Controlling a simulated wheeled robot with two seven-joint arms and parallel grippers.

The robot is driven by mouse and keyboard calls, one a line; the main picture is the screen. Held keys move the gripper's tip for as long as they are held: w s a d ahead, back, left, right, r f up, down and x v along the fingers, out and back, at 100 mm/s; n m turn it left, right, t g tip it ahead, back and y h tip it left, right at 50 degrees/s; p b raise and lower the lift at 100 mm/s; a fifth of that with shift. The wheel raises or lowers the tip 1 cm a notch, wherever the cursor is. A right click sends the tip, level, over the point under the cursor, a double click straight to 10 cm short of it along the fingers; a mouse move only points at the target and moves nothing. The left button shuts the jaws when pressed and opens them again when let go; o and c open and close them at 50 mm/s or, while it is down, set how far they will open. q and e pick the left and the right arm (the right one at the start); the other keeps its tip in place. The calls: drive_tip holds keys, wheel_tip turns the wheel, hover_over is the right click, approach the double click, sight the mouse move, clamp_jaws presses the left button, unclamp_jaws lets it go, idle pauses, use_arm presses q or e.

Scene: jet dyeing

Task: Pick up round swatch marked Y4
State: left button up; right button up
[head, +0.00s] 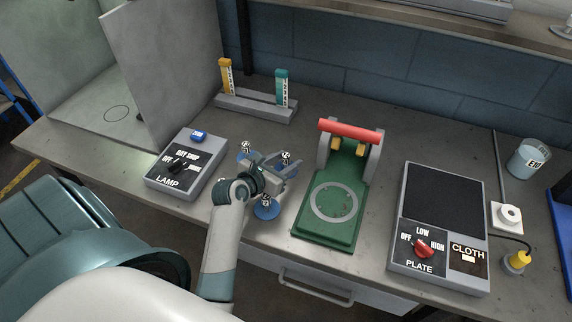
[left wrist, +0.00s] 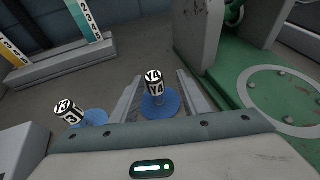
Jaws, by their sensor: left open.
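The round blue swatch marked Y4 (left wrist: 154,86) lies on the bench with its black-and-white marked knob upright. In the left wrist view it is between the two fingers of my left gripper (left wrist: 158,98), which is open, with a gap at both sides. In the head view my left gripper (head: 285,170) reaches over the bench, partly covering the swatch at its fingertips (head: 286,156). A swatch marked Y3 (left wrist: 68,112) lies to the left, outside the fingers. A third blue swatch (head: 266,212) lies nearer the bench front, its mark unclear. My right gripper is not in view.
The LAMP switch box (head: 170,180) stands left and a green press with a red bar (head: 328,225) stands close on the right. A rack with yellow and teal strips (head: 255,107) is behind. The hot plate (head: 441,215) and a beaker (head: 527,160) are farther right.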

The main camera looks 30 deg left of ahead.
sight(293, 156)
use_arm(q)
drive_tip(key=shift+w, duration=0.15)
drive_tip(key=shift+w+a+f+p, duration=0.15)
drive_tip(key=shift+w+f+p, duration=0.25)
drive_tip(key=shift+w, duration=0.1)
drive_tip(key=p+x, duration=0.1)
drive_tip(key=x, duration=0.1)
drive_tip(key=shift+w+a+f, duration=0.2)
drive_tip(key=shift+w+f, duration=0.3)
drive_tip(key=shift+w, duration=0.25)
drive_tip(key=shift+c, duration=0.7)
clamp_jaws()
